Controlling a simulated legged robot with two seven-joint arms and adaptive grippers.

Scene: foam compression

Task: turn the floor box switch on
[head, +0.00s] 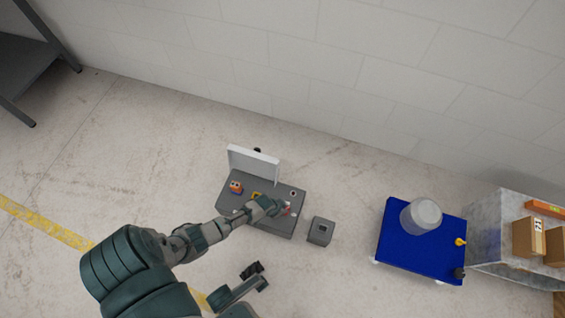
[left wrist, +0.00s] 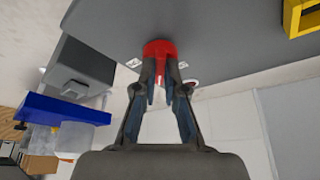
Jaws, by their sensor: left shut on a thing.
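The grey floor box (head: 265,222) stands on the floor in the middle of the head view, with its white lid (head: 253,164) raised at the back. A red switch knob (left wrist: 160,47) shows on the grey panel in the left wrist view, with small white labels beside it. My left gripper (left wrist: 163,80) is shut on the red knob, its two fingertips on either side of the lower part. In the head view my left gripper (head: 280,207) is over the box's right side and mostly hides the knob. My right gripper (head: 260,276) is low in the head view, apart from the box, fingers apart and empty.
A small grey box (head: 320,231) stands just right of the floor box. Further right is a blue platform cart (head: 395,250) with a grey cylinder (head: 421,215). Cardboard boxes (head: 528,238) are at the far right.

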